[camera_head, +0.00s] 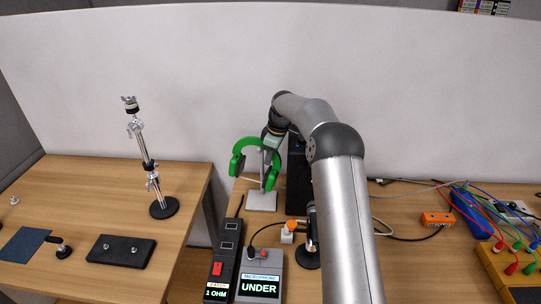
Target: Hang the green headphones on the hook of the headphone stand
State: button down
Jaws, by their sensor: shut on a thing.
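The green headphones (273,178) are at the back left of the right-hand table, beside or around the upright of the headphone stand. The headphone stand has a pale square base (261,201) on the table and a grey upright partly covered by the headphones and my gripper. My gripper (268,152) reaches down from the upper right and is shut on the headphones at stand height. The hook is hidden behind my gripper and the headphones, so I cannot tell whether the band touches it.
A dark upright box (298,180) stands close to the right of the stand. An orange box (437,219) and cables are at right. A gap separates the left table (100,180).

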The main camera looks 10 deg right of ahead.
jog(key=shift+f, duration=0.1)
jog(key=c, duration=1.1)
grip_release()
jog(key=b+v, duration=0.1)
jog(key=v, duration=1.6)
jog(key=s+a+r+m+h, duration=0.1)
jog(key=s+a, duration=0.1)
jog(key=s, duration=0.3)
jog(key=s+a+r+m, duration=0.2)
jog(key=s+a, duration=0.1)
jog(key=s, duration=0.1)
jog(key=s+f+m, duration=0.3)
jog(key=s+f, duration=0.1)
jog(key=s, duration=0.8)
jog(key=s+f+m, duration=0.3)
jog(key=s+f, duration=0.2)
jog(key=s, duration=0.7)
jog(key=s+a+f+m+h+b, duration=0.1)
jog(key=s+f, duration=0.4)
jog(key=s, duration=0.7)
jog(key=shift+s+a+f+m, duration=0.1)
jog(key=shift+s+f+m, duration=0.05)
jog(key=shift+m, duration=0.75)
